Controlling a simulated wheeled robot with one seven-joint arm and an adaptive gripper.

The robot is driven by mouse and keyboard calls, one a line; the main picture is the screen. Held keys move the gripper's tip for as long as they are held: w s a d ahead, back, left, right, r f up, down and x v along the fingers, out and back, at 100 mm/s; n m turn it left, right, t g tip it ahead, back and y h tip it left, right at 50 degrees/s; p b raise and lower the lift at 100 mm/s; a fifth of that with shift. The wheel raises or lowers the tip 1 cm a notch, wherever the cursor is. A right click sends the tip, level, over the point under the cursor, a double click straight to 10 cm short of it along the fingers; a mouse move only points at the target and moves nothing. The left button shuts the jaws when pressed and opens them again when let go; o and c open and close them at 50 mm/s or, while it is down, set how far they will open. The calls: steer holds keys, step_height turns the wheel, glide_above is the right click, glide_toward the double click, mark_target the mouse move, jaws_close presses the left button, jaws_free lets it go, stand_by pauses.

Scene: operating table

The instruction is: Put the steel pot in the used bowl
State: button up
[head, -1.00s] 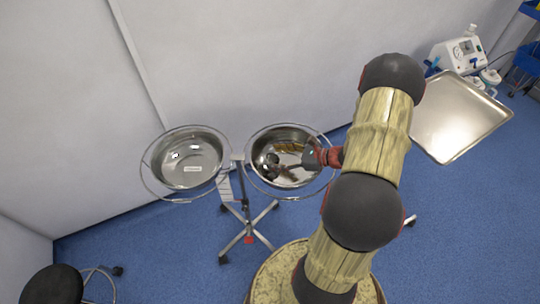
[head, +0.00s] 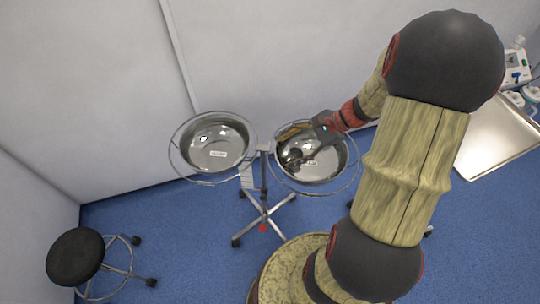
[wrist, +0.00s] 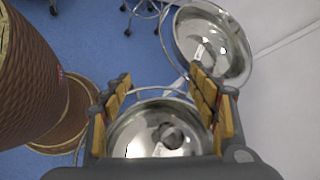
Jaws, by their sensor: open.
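Two shiny steel bowls sit side by side in ring holders on a wheeled stand: a left bowl (head: 212,160) and a right bowl (head: 335,165). Each has a small label too small to read, so I cannot tell which is the used bowl. My gripper (head: 291,146) is open over the right bowl, its yellow pads apart. In the wrist view the right bowl (wrist: 130,140) lies below the gripper, and the left bowl (wrist: 238,65) is beyond it. A rounded grey shape shows inside the right bowl; I cannot tell if it is the steel pot or a reflection.
The stand (head: 264,208) has spread legs on the blue floor. A black stool (head: 75,257) is at lower left. A steel tray (head: 500,140) and white equipment (head: 516,68) are at right. The grey wall is close behind the bowls.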

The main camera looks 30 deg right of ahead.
steer(key=s+a+r+n+h, duration=0.4)
steer(key=a+r+n, duration=0.3)
steer(key=r+n, duration=0.2)
steer(key=s+a+r+n+h, duration=0.4)
steer(key=s+a+r+n, duration=0.2)
steer(key=r+n, duration=0.3)
steer(key=shift+a+r+n+t, duration=0.2)
steer(key=shift+a+n+t, duration=0.2)
steer(key=shift+a, duration=0.3)
steer(key=shift+c, duration=0.8)
